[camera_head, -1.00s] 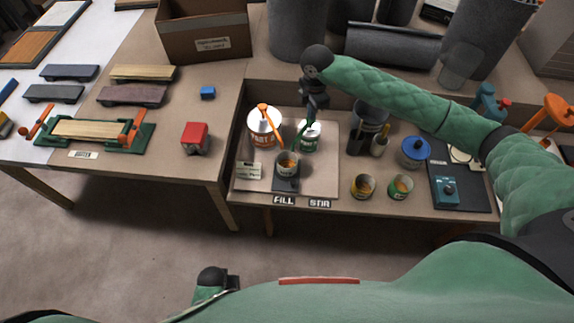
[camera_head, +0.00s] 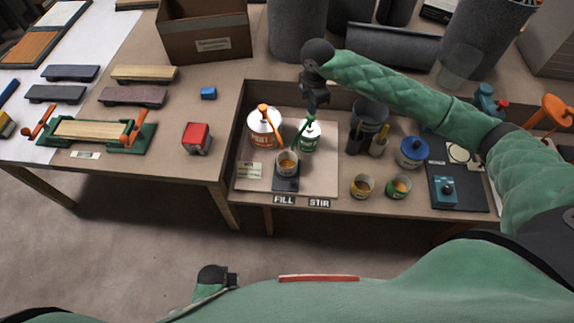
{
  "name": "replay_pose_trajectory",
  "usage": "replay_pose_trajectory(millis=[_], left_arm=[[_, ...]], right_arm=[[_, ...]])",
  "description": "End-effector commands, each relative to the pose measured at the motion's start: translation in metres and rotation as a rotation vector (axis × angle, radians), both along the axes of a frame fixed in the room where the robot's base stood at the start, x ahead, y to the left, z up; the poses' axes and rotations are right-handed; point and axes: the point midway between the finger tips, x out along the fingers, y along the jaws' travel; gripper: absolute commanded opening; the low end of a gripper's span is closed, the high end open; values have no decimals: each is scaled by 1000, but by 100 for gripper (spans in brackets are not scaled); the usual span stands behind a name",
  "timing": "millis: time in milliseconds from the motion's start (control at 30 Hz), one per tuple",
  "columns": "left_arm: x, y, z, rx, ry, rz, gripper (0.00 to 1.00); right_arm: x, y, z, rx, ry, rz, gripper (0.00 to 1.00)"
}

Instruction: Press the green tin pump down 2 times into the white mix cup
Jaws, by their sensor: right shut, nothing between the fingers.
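The green-labelled tin (camera_head: 309,139) stands upright on a pale board, with its green pump (camera_head: 302,126) on top and the spout reaching left.
A white and orange tin (camera_head: 264,133) with an orange pump stands left of the green tin. Two small cups (camera_head: 362,186) and (camera_head: 398,187) stand to the right.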

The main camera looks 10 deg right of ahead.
Motion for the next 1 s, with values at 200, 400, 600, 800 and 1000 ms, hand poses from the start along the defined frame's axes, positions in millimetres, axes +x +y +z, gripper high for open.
replay_pose_trajectory(millis=[200,400,600,800,1000], left_arm=[[0,0,1,0,0,0,36],[0,0,8,0,0,0,36],[0,0,14,0,0,0,36],[0,0,21,0,0,0,36],[0,0,26,0,0,0,36]], right_arm=[[0,0,2,0,0,0,0],[0,0,15,-1,0,0,0],[0,0,31,0,-1,0,0],[0,0,47,0,-1,0,0],[0,0,60,0,-1,0,0]])
